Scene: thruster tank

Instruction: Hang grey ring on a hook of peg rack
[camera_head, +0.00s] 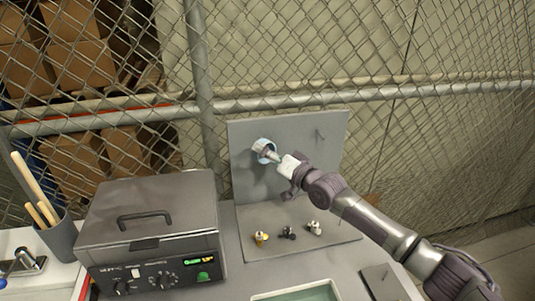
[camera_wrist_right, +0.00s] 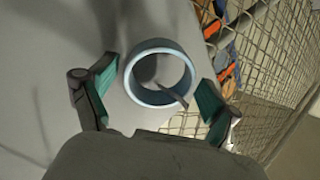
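The grey ring (camera_wrist_right: 160,73), bluish in this light, is at the upright board of the peg rack (camera_head: 302,179). In the right wrist view a thin hook (camera_wrist_right: 176,95) shows inside the ring's opening, so the ring is around it. In the head view the ring (camera_head: 263,147) is at the board's upper left, partly covered by my right gripper (camera_head: 271,154). In the right wrist view my right gripper (camera_wrist_right: 156,92) is open, its teal-padded fingers on either side of the ring with small gaps. Another hook (camera_head: 320,134) on the board's upper right is bare. My left gripper is out of view.
Several small fittings (camera_head: 288,233) stand on the rack's base plate. A grey lidded tank (camera_head: 150,225) with a control panel is at the left, beside a cup (camera_head: 60,237) of sticks. A chain-link fence (camera_head: 380,75) runs behind. A shallow tray (camera_head: 297,292) is at the front.

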